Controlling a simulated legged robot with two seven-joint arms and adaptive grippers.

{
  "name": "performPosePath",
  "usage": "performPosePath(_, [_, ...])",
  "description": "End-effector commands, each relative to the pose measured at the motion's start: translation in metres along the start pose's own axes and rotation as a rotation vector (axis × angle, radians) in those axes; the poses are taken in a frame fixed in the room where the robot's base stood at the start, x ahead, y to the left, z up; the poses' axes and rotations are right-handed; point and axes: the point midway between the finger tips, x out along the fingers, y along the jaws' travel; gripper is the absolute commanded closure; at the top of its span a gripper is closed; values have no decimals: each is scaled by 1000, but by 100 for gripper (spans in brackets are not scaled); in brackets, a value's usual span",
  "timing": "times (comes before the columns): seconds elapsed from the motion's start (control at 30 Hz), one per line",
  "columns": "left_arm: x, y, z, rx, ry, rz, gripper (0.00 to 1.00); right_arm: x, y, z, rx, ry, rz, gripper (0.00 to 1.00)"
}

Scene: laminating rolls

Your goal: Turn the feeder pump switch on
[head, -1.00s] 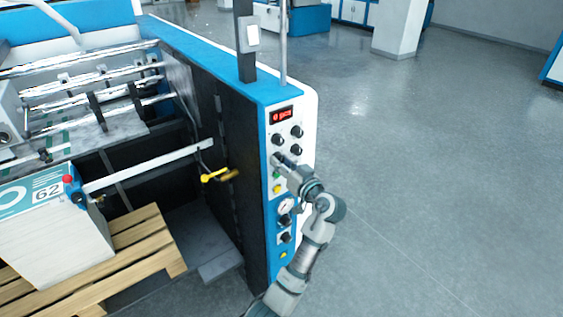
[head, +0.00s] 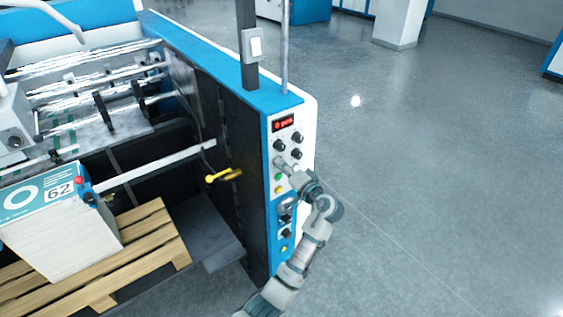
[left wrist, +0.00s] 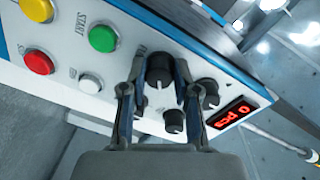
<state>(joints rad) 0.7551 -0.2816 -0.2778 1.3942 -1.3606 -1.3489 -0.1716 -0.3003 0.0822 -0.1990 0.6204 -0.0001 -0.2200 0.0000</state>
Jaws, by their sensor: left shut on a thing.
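The control panel (head: 284,185) is on the end of the blue and white machine. In the left wrist view, a black rotary switch (left wrist: 160,70) with a pale pointer line sits between the two fingers of my left gripper (left wrist: 158,86). The fingers are shut on its sides. The label beside it is mostly hidden, so I cannot read its name. In the head view my left gripper (head: 283,164) is at the panel below the upper knobs and covers this switch. My right gripper is not in view.
Other black knobs (left wrist: 207,90) and a red display (left wrist: 236,113) lie close by. A green START button (left wrist: 102,38), a red button (left wrist: 38,62) and a white button (left wrist: 90,83) are on the other side. Open floor (head: 430,180) lies right of the machine.

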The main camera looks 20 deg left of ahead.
Motion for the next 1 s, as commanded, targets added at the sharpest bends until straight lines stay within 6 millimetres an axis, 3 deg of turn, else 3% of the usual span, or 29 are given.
performPosePath(0.3, [-3,3,-2,112,1,7,100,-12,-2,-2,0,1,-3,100])
performPosePath(0.8, [-3,5,-2,132,0,9,100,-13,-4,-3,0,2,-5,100])
performPosePath(0.83, [-3,5,-2,132,0,9,68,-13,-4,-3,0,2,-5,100])
performPosePath(0.93, [-3,5,-2,132,-1,9,45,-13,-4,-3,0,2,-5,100])
performPosePath(1.0, [-2,4,-2,131,-2,7,45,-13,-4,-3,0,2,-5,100])
